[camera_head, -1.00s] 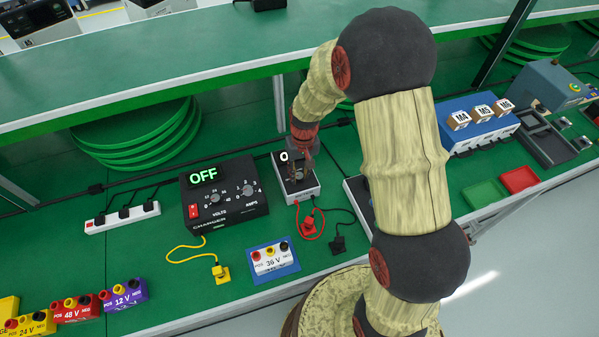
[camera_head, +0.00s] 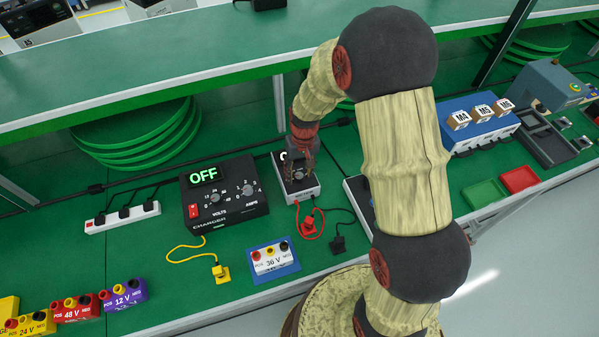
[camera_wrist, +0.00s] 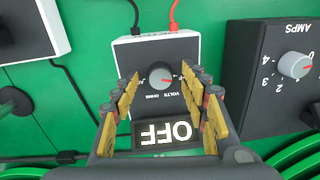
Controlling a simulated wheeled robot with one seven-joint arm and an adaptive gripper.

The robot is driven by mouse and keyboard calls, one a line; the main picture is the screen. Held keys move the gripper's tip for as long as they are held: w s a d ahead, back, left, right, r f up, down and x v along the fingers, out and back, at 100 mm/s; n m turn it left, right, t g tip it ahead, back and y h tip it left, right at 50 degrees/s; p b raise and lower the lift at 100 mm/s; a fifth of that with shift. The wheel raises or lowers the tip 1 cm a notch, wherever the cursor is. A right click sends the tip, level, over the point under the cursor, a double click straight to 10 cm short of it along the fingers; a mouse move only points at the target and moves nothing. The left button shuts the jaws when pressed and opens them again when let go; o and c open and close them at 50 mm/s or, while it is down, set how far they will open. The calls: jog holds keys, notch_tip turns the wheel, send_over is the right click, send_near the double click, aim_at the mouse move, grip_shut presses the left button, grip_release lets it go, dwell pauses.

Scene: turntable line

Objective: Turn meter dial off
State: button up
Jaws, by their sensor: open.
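The meter (camera_wrist: 184,50) is a white box with a dark grey face, seen upside down in the wrist view. The meter's display (camera_wrist: 165,133) reads "OFF". My gripper (camera_wrist: 160,84) is open, its yellow-padded fingers on both sides of the dial, apart from it as far as I can see. In the head view, my gripper (camera_head: 301,162) is over the meter (camera_head: 304,192) and hides most of its display.
A black charger (camera_head: 231,212) with an "OFF" display stands just left of the meter. Red and black leads (camera_head: 312,228) lie in front. A 36 V battery (camera_head: 271,259) sits on a blue mat. A green shelf (camera_head: 200,60) runs behind and above the bench.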

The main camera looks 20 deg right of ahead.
aim_at(302, 174)
notch_tip(302, 174, up, 12)
jog(key=shift+d, duration=0.35)
jog(key=shift+f, duration=0.1)
dwell(0.4)
